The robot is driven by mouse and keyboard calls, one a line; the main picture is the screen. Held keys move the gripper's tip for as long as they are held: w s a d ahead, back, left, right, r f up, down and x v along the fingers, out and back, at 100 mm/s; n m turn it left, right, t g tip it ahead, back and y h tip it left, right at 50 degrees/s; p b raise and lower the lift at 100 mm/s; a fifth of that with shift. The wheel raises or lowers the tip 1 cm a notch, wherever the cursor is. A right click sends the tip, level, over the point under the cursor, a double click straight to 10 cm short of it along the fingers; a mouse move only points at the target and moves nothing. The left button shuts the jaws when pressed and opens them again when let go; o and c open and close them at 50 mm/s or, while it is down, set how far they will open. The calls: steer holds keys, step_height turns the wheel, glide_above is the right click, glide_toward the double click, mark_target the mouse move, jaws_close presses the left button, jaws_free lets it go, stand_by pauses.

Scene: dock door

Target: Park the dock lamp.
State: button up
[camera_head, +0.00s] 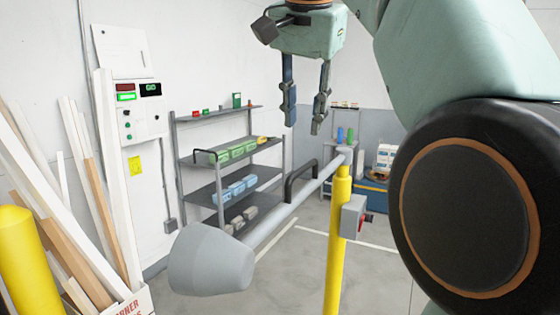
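The dock lamp (210,262) is a grey cone-shaped head on a long pale arm (265,228) with a black handle (301,182). The arm slants from the lamp head at lower left up to a yellow post (337,240) right of centre. My gripper (302,110) hangs above and behind the arm in the picture, fingers pointing down. Its two fingers are apart with nothing between them. It does not touch the handle. A grey box with a red part (354,217) is fixed on the post.
Metal shelves (225,160) with small green and blue boxes stand against the back wall. A control panel (131,112) hangs on the left wall. Planks (75,185) lean beside a yellow bollard (26,262). Floor (290,265) between lamp and post is clear.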

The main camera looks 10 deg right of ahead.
mark_target(303, 168)
steer(key=b+x, duration=0.1)
steer(key=x, duration=0.4)
steer(key=b+x, duration=0.1)
steer(key=x, duration=0.4)
steer(key=shift+w+d+f, duration=0.1)
steer(key=shift+d+f, duration=0.15)
steer(key=shift+f, duration=0.05)
jaws_close()
